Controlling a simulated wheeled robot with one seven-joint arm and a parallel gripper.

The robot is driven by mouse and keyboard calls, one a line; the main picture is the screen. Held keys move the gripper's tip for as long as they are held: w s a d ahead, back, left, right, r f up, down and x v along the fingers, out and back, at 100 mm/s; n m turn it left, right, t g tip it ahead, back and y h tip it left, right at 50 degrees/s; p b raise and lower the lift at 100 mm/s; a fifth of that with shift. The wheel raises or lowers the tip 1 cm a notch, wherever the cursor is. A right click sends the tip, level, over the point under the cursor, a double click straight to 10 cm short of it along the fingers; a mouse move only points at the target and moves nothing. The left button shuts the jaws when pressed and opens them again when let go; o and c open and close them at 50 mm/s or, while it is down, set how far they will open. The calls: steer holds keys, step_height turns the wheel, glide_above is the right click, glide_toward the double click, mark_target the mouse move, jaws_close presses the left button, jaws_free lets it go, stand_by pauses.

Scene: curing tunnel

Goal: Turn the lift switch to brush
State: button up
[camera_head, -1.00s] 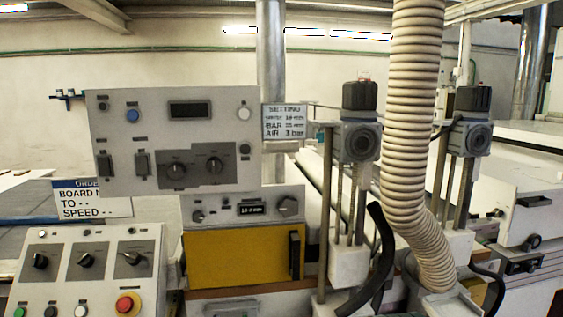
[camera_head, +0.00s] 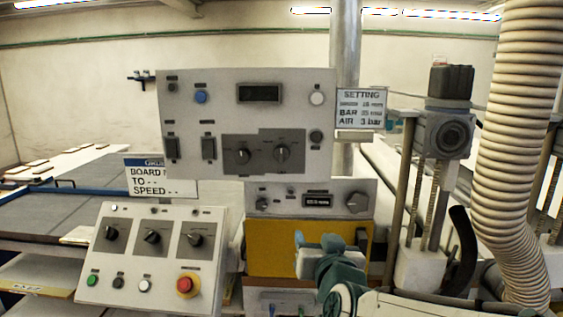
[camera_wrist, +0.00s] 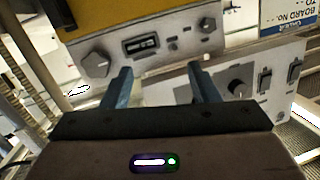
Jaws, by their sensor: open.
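The labels are too small to read, so I cannot tell which knob is the lift switch. A sloped control box (camera_head: 150,262) at lower left carries three black rotary switches: left (camera_head: 111,232), middle (camera_head: 151,236) and right (camera_head: 195,239). The grey upper panel (camera_head: 215,110) has two dark knobs, left (camera_head: 242,156) and right (camera_head: 282,153). My gripper (camera_wrist: 160,85) is open and empty in the wrist view, its blue fingers apart. Beyond them are the grey display unit (camera_wrist: 150,48) and the upper panel, seen inverted. My teal arm hides part of the yellow cover in the head view.
A red stop button (camera_head: 185,285) sits on the sloped box. The yellow cover (camera_head: 270,245) is below the display unit. A ribbed hose (camera_head: 505,150) and a post-mounted motor (camera_head: 449,135) stand at right. Board sign (camera_head: 160,180) hangs above the sloped box.

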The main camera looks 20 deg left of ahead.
steer(key=s+a+r+t, duration=0.1)
steer(key=a+r+t, duration=0.2)
steer(key=a+r, duration=0.15)
steer(key=m+t+h, duration=0.2)
steer(key=m+t, duration=0.1)
steer(key=t, duration=0.1)
glide_toward(281, 159)
steer(key=p+x, duration=0.4)
steer(key=x, duration=0.5)
steer(key=shift+w+r, duration=0.15)
steer(key=shift+w, duration=0.15)
steer(key=c, duration=1)
